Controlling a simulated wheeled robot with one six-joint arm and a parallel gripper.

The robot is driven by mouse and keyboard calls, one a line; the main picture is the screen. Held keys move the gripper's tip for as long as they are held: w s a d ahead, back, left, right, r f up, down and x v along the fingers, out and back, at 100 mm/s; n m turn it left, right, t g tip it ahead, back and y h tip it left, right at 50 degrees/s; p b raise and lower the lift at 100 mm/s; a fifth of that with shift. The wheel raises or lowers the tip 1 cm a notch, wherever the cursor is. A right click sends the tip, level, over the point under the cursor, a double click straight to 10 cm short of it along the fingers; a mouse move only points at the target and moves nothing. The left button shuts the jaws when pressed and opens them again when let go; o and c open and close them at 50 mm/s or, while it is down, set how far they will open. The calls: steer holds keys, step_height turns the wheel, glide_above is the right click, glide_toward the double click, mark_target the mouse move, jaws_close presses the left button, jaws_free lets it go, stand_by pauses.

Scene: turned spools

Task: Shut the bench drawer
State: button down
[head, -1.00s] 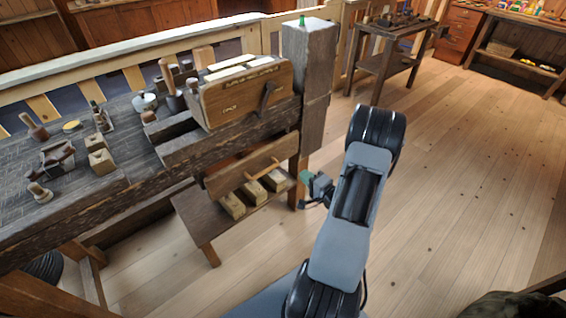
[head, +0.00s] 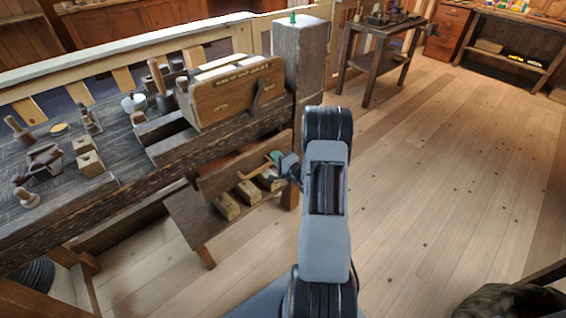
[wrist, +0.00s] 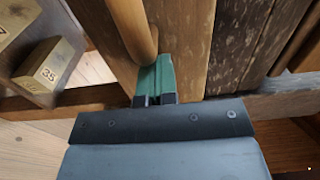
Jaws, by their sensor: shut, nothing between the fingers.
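The bench drawer shows in the head view as a plain wooden front (head: 222,178) below the thick bench top, with a round wooden bar handle (head: 250,174) across it. I cannot tell how far out it stands. My gripper (head: 276,157) is at the right end of the handle, its green fingers shut and empty. In the wrist view the shut fingers (wrist: 155,82) point at a brown wooden face (wrist: 182,40), beside the end of the bar handle (wrist: 132,28). Whether they touch the bar or the wood I cannot tell.
Numbered wooden blocks (head: 227,206) sit on a low stand (head: 190,222) under the drawer front; one block (wrist: 50,72) shows at left in the wrist view. A bench post (head: 300,55) rises right of the drawer. Tools lie on the bench top (head: 110,150).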

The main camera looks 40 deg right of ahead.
mark_target(267, 149)
steer(key=shift+w, duration=0.35)
steer(key=w, duration=0.3)
steer(key=w+b, duration=0.1)
steer(key=shift+w+a, duration=0.3)
steer(key=shift+a, duration=0.05)
steer(key=shift+w+r, duration=0.1)
steer(key=shift+r, duration=0.1)
